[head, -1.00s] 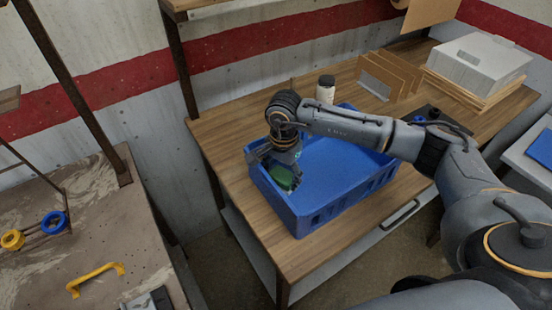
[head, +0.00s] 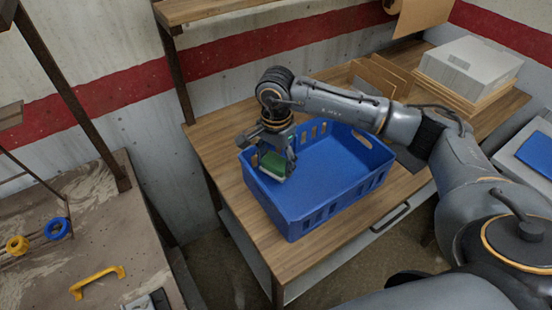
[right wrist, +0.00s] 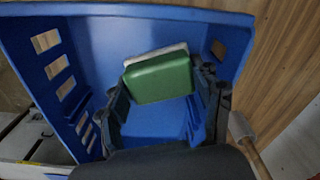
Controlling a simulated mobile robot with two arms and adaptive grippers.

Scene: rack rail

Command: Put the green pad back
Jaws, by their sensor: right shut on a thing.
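The green pad (head: 274,166) has a pale layer along its lower side. It also shows in the right wrist view (right wrist: 160,78), with a whitish strip along its far edge. My right gripper (head: 276,170) points down at the left end of the blue crate (head: 345,194) and is shut on the pad. In the right wrist view a dark finger stands on each side of the pad, over the crate's blue floor (right wrist: 150,122). I cannot tell how high the pad is above that floor. My left gripper is not in view.
The crate stands on a wooden table (head: 222,150). Cardboard dividers (head: 380,76) and a white box (head: 468,64) are at the back right. A lower bench at left holds a yellow handle (head: 97,282) and a blue ring (head: 56,225). A gap separates bench and table.

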